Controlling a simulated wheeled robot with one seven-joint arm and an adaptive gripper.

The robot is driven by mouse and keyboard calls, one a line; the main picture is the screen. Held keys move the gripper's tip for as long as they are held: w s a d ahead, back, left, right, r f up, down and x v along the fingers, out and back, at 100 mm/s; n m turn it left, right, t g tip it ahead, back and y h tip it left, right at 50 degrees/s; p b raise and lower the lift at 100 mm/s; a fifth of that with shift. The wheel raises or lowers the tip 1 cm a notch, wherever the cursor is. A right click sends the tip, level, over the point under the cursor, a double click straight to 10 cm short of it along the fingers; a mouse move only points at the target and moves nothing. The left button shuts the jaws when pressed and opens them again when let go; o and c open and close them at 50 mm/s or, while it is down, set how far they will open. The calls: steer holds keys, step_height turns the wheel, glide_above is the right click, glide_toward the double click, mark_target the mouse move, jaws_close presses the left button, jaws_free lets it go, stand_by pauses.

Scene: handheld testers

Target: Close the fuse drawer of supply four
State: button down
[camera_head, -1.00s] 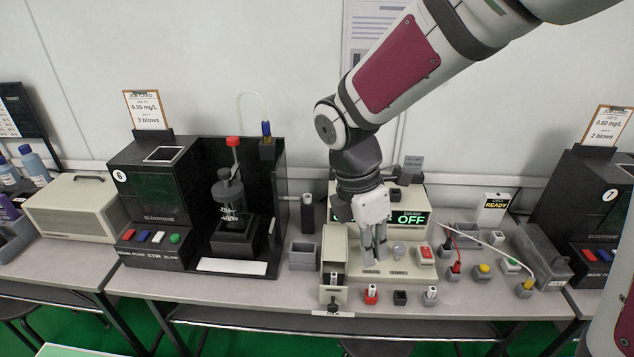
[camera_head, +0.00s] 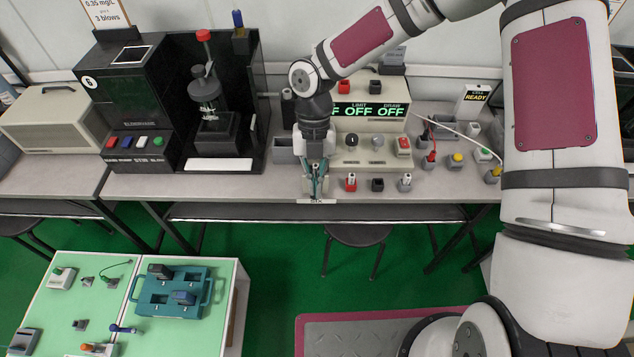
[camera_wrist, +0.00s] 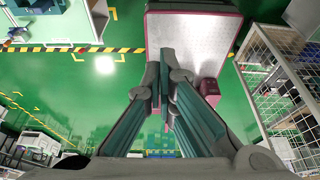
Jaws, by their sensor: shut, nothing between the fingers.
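Supply four is taken to be the cream unit (camera_head: 370,160) on the bench, with a green display (camera_head: 368,111) reading OFF, knobs and a red switch. My gripper (camera_head: 316,194) is shut and empty, pointing down at the unit's left front, above the bench's front edge. It covers the place of the fuse drawer, so I cannot tell how far out the drawer stands or whether the fingers touch it. The wrist view shows the shut teal fingers over the floor and my base, with no drawer in sight.
A grey open box (camera_head: 283,150) stands left of the unit. Red, black and grey plug blocks (camera_head: 377,185) line its front. Cabled terminals (camera_head: 430,160) stand to the right. The black apparatus numbered 6 (camera_head: 130,100) is further left.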

steer(key=p+x, duration=0.1)
steer(key=x, duration=0.7)
steer(key=w, duration=0.4)
steer(key=shift+p, duration=0.35)
steer(key=w+b, duration=0.7)
steer(key=shift+d+f, duration=0.1)
steer(key=shift+f, duration=0.1)
steer(key=shift+w+r+b, duration=0.2)
steer(key=shift+w+b, duration=0.3)
steer(key=shift+w, duration=0.2)
